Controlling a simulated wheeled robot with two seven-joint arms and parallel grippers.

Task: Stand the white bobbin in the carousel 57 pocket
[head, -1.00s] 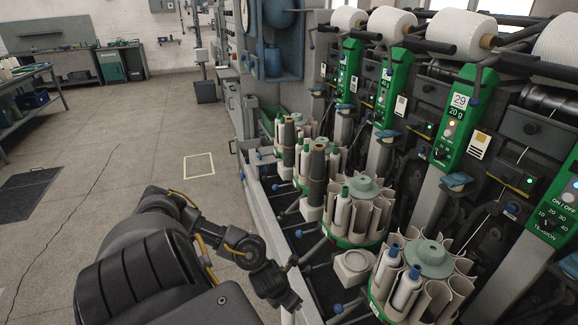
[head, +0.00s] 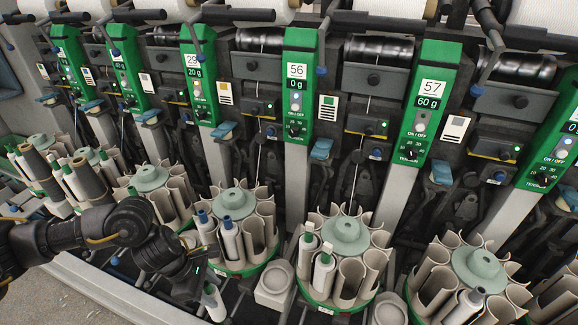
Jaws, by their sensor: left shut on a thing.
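My left gripper (head: 203,277) is low at the left centre of the head view, shut on the white bobbin (head: 214,303). The bobbin hangs tilted below the dark fingers, and its upper end is partly hidden. The green 57 panel (head: 430,100) is at the upper right. Its post comes down between a carousel (head: 346,232) with green-tipped bobbins and a carousel (head: 479,266) further right; I cannot tell surely which is 57's. Both have beige open pockets around a pale green hub, and both lie right of the held bobbin. My right gripper is not in view.
A carousel (head: 232,200) with blue-tipped bobbins stands just right of my left gripper. Dark levers and a front rail run along the row. Machine posts and panels stand behind.

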